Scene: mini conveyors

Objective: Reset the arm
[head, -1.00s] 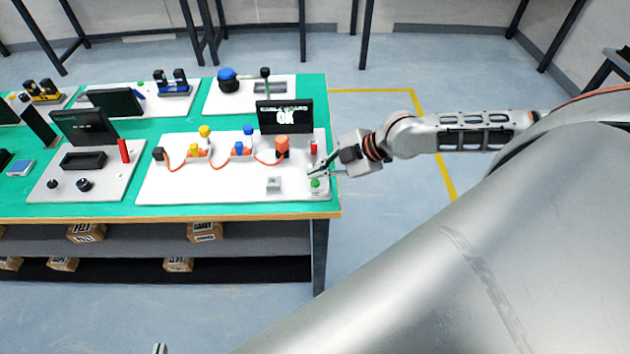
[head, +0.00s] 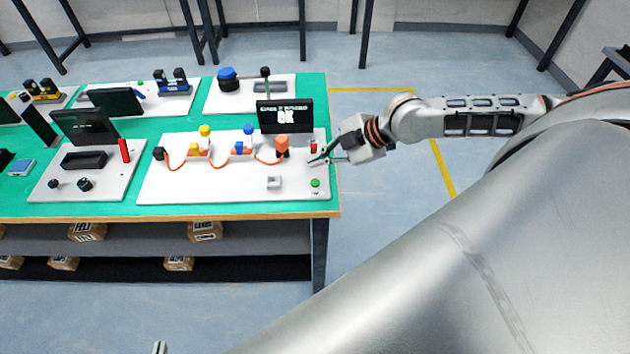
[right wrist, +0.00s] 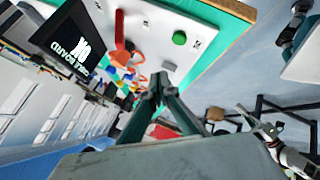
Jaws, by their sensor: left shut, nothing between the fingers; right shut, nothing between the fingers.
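My right gripper (head: 318,160) is shut and empty above the right edge of the white board (head: 215,190). It is up and behind the green button (head: 315,183) and beside the small red part (head: 313,147). In the right wrist view its fingers (right wrist: 158,82) meet at the tips, with the green button (right wrist: 179,38) and a red lever-like part (right wrist: 121,40) beyond them, apart from the fingers. Only a small tip of my left gripper (head: 160,347) shows at the bottom edge of the head view; the rest of it is out of frame.
Coloured plugs, orange cables and an orange cylinder (head: 282,144) are close left of my right gripper. The green table (head: 90,210) carries other panels and screens. Floor right of the table is clear.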

